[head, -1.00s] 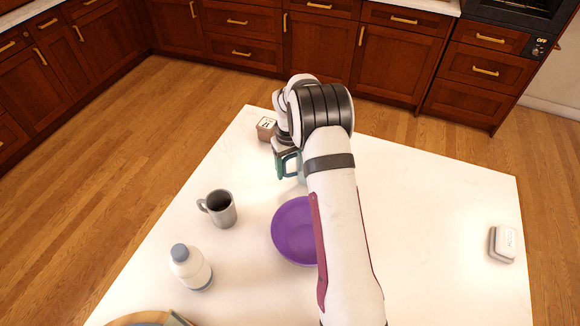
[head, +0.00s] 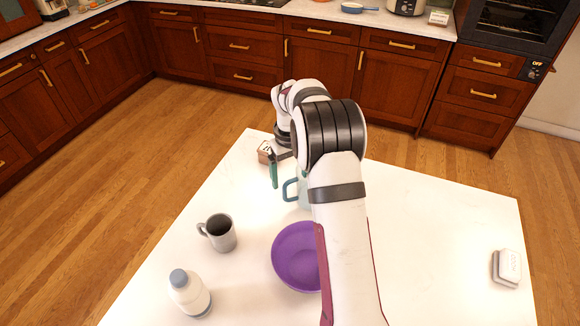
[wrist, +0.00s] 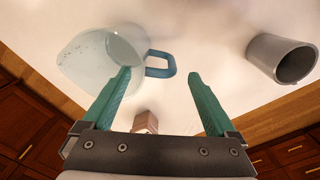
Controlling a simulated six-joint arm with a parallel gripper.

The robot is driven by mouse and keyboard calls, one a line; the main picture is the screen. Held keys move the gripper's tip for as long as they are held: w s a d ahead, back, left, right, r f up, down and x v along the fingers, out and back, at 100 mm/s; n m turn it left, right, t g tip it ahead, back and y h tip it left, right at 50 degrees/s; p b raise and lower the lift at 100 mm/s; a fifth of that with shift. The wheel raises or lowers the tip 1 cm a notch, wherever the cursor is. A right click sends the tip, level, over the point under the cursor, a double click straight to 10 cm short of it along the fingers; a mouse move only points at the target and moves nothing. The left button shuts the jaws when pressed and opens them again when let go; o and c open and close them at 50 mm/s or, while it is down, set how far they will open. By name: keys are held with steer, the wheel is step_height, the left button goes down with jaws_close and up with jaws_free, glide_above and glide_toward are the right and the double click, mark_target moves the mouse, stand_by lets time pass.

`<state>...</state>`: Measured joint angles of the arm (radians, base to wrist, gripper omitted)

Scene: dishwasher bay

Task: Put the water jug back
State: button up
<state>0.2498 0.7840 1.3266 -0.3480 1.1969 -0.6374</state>
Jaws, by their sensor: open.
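The water jug (wrist: 95,62) is a clear, pale blue vessel with a blue handle, standing on the white table. In the head view the jug (head: 303,192) is mostly hidden behind my arm, with its handle showing on the left. My gripper (wrist: 158,74) is open and empty, its green fingers pointing towards the handle. In the wrist view the handle appears just beyond the gap between the fingertips, and the left finger overlaps the jug's body. In the head view a gap shows between the handle and the visible finger of my gripper (head: 273,170).
A grey mug (head: 219,233), a white bottle (head: 190,293) and a purple bowl (head: 295,258) stand on the table (head: 430,240). A small brown box (head: 264,152) is close to my gripper at the far edge. A white dish (head: 507,267) lies right. The table's right half is mostly clear.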

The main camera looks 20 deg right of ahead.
step_height(320, 180, up, 5)
steer(key=shift+f, duration=0.1)
steer(key=shift+s+a+r, duration=0.1)
steer(key=shift+a+r, duration=0.05)
steer(key=shift+r, duration=0.05)
steer(key=s+a+r+m, duration=0.1)
steer(key=s+a+r, duration=0.25)
steer(key=s, duration=0.35)
steer(key=s+a+r+m+y, duration=0.1)
steer(key=s+a+r+m, duration=0.2)
steer(key=s, duration=0.4)
steer(key=s+a+r, duration=0.3)
steer(key=s+a, duration=0.2)
steer(key=s, duration=0.2)
steer(key=s+a+f+m, duration=0.1)
steer(key=s+a+f, duration=0.1)
steer(key=s, duration=0.4)
steer(key=s+a+f+m+y, duration=0.1)
steer(key=s+a, duration=0.1)
steer(key=s, duration=0.5)
steer(key=shift+s+f, duration=0.25)
steer(key=shift+f, duration=0.1)
